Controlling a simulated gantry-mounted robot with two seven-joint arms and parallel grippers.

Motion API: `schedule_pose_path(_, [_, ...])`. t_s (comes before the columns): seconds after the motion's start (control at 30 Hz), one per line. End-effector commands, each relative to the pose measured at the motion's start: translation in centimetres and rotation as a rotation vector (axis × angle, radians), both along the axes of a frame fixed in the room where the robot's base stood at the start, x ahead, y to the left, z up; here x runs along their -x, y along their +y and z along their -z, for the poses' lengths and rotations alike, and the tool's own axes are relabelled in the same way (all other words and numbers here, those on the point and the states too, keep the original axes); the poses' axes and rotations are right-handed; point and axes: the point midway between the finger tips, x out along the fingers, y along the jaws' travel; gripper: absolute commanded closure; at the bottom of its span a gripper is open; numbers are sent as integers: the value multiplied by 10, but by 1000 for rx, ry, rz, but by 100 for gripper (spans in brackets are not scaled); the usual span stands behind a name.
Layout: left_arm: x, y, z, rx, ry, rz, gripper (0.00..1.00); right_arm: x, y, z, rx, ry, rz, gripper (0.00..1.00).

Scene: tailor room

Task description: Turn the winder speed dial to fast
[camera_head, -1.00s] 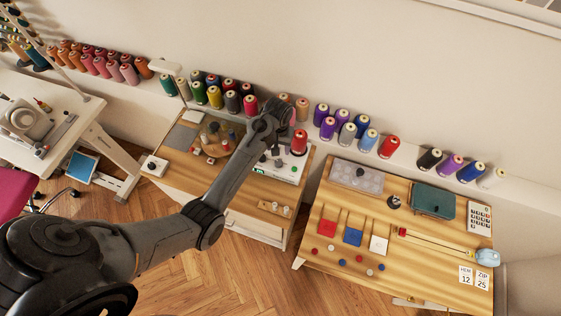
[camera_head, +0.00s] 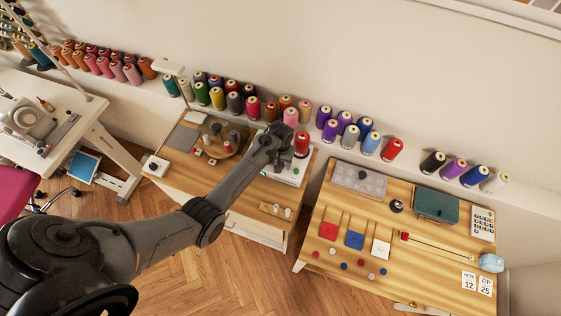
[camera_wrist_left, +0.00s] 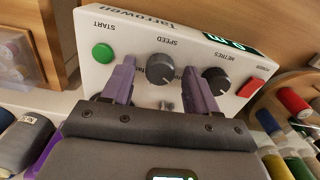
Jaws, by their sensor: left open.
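The white winder (camera_head: 291,175) stands at the back right of the left wooden table, partly hidden by my left arm. In the left wrist view its white panel (camera_wrist_left: 128,45) fills the upper middle and appears upside down. The black speed dial (camera_wrist_left: 160,67) sits on it below the word SPEED. My left gripper (camera_wrist_left: 158,70) is open, with one finger on each side of the speed dial. I cannot tell whether the fingers touch it. The scale marks around the dial are mostly hidden, and its setting cannot be read. My right gripper is not in view.
On the panel, a green START button (camera_wrist_left: 103,53) is left of the speed dial; a METRES dial (camera_wrist_left: 215,80) and a red button (camera_wrist_left: 251,87) are to its right. A red spool (camera_head: 302,144) stands at the winder. Thread spools (camera_head: 252,107) line the shelf behind.

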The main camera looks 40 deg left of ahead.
Motion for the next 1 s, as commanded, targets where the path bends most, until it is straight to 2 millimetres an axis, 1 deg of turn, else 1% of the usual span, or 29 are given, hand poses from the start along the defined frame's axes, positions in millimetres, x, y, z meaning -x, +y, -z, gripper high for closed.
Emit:
schedule_pose_path(0.13, [0,0,0,0,0,0,41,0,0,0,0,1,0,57])
schedule_pose_path(0.17, [0,0,0,0,0,0,43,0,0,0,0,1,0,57])
schedule_pose_path(0.5, [0,0,0,0,0,0,95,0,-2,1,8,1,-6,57])
schedule_pose_path(0.53, [0,0,0,0,0,0,97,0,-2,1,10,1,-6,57])
schedule_pose_path(0.77, [0,0,-1,-1,0,20,97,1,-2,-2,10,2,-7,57])
schedule_pose_path(1.0, [0,1,-3,-1,3,123,97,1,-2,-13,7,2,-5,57])
